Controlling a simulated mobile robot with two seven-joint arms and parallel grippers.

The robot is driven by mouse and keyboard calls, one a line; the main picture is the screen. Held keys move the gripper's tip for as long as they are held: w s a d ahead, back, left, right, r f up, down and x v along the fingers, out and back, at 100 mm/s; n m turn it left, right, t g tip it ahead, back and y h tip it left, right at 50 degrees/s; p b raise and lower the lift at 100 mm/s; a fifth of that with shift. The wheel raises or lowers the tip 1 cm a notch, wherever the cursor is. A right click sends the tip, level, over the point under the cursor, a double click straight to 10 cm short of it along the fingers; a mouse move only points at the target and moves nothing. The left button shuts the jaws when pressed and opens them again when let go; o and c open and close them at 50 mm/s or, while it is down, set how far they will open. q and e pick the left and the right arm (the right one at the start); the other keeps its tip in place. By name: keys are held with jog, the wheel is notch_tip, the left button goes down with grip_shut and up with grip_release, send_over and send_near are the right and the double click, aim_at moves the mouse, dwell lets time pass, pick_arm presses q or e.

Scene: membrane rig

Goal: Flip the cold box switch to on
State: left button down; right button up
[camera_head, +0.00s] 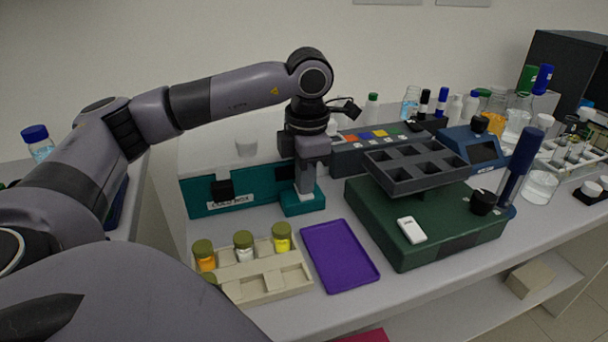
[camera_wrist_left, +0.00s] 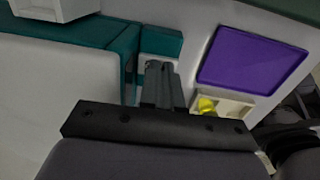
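The cold box (camera_head: 205,203) is a teal and white case with a label on its front, at the left of the bench. A small teal switch block (camera_head: 303,206) sits at its right front corner. The block also shows in the wrist view (camera_wrist_left: 161,42). My left gripper (camera_head: 305,190) points straight down over the block, its fingers together with no object seen between them. The fingertips (camera_wrist_left: 163,66) are at or just above a pale part on the block; I cannot tell if they touch. They hide the switch's position. My right gripper is not in view.
A beige rack (camera_head: 265,287) with capped vials and a purple tray (camera_head: 340,257) lie in front of the block. A green shaker base (camera_head: 440,235) carrying a dark grey tray stands to the right. Bottles crowd the back right.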

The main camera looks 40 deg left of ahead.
pick_arm(q)
jog(key=shift+d, duration=0.1)
jog(key=shift+r+p, duration=0.35)
notch_tip(320, 180, up, 4)
jog(key=p, duration=0.3)
jog(key=shift+d+f, duration=0.1)
notch_tip(320, 180, up, 10)
jog(key=p, duration=0.1)
jog(key=shift+s+d+f, duration=0.25)
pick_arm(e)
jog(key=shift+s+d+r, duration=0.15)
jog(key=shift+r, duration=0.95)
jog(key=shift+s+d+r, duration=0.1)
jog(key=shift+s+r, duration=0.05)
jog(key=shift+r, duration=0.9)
